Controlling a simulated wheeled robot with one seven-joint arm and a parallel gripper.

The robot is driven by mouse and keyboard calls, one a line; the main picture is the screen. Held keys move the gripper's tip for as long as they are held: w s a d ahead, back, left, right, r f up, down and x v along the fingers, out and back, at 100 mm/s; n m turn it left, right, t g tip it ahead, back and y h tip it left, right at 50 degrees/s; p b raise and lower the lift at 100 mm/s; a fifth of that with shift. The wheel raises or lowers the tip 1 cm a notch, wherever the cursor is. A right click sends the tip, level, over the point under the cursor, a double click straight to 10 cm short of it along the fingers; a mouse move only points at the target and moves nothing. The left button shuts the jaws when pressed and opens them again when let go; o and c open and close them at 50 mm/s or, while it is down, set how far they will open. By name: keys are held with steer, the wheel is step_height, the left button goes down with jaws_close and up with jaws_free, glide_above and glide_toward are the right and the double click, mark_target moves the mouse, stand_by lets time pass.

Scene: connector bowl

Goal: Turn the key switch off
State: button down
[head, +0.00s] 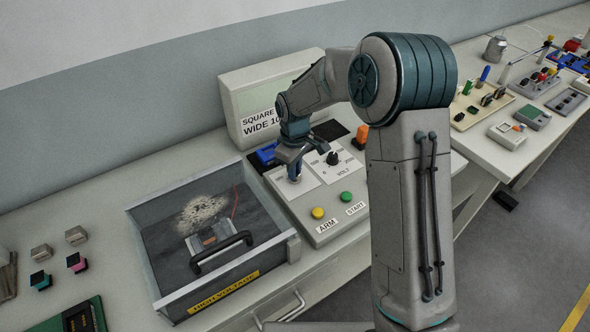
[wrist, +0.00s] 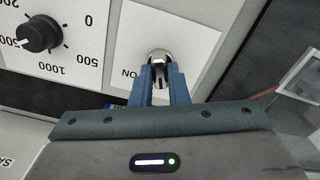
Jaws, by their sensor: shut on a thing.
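The key switch (wrist: 160,56) is a round metal lock on a white plate of the control panel. In the wrist view my gripper (wrist: 162,78) has its blue fingers closed together at the switch, gripping the key, which is mostly hidden between them. An "ON" label (wrist: 131,73) is beside the fingers; any other label is covered. In the head view my gripper (head: 293,172) reaches down onto the left part of the control panel (head: 297,213), and the switch is hidden beneath it.
A black volt dial (head: 333,158) is right of my gripper. Yellow (head: 318,213) and green (head: 346,197) buttons are on the panel's front. A high-voltage box (head: 262,270) with a black handle stands to the left. A display unit (head: 262,96) stands behind.

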steer(key=shift+n, duration=2.3)
steer(key=shift+w, duration=0.1)
steer(key=c, duration=1.4)
jaws_free()
steer(key=shift+d, duration=0.1)
step_height(320, 180, up, 14)
steer(key=b, duration=0.1)
steer(key=shift+f, duration=0.1)
